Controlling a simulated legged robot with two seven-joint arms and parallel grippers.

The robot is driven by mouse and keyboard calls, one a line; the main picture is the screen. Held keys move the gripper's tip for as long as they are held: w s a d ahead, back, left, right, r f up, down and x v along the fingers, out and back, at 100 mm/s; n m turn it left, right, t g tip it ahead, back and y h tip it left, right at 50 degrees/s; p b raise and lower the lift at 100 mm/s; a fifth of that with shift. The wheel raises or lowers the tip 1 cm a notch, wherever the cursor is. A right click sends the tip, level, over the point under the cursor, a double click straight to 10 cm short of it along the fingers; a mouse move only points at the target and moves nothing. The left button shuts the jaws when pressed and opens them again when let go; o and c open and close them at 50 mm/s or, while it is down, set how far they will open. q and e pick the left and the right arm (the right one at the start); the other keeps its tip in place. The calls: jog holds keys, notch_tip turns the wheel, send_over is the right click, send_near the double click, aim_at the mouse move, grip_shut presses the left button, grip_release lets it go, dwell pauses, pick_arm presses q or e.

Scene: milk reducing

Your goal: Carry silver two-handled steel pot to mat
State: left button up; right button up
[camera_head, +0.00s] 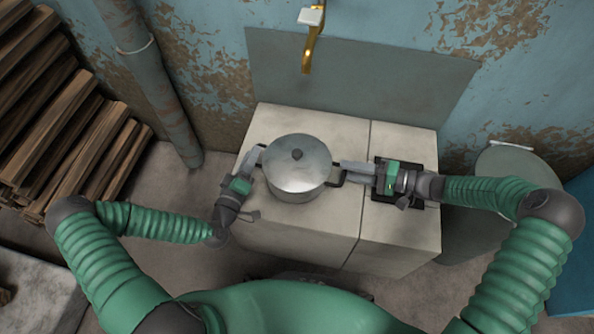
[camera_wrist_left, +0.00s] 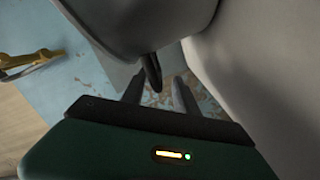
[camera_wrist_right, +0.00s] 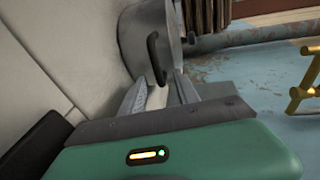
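The silver steel pot (camera_head: 299,176) stands upright with its lid on, on the pale counter. A black square mat (camera_head: 383,194) lies to its right, partly hidden under my right arm; a black edge (camera_wrist_right: 32,148) shows in the right wrist view. My left gripper (camera_head: 255,156) is at the pot's left handle. In the left wrist view the dark handle (camera_wrist_left: 151,72) lies between its parted fingers (camera_wrist_left: 158,92). My right gripper (camera_head: 345,172) is at the right handle. In the right wrist view that handle (camera_wrist_right: 154,58) reaches between its parted fingers (camera_wrist_right: 160,92). Gaps show beside both handles.
The counter (camera_head: 334,230) has a seam right of the pot and bare room in front. A brass tap (camera_head: 309,50) hangs from the wall behind the pot. A grey-green bin (camera_head: 510,165) stands to the right. Stacked wood (camera_head: 60,120) is at the far left.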

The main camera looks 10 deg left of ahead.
pick_arm(q)
jog(key=shift+w, duration=0.15)
pick_arm(e)
jog(key=shift+a, duration=0.15)
pick_arm(q)
grip_shut()
pick_arm(e)
grip_shut()
pick_arm(q)
jog(key=shift+a+f, duration=0.1)
jog(key=shift+f, duration=0.05)
pick_arm(e)
jog(key=shift+d+f, duration=0.15)
jog(key=shift+d, duration=0.1)
dwell(0.5)
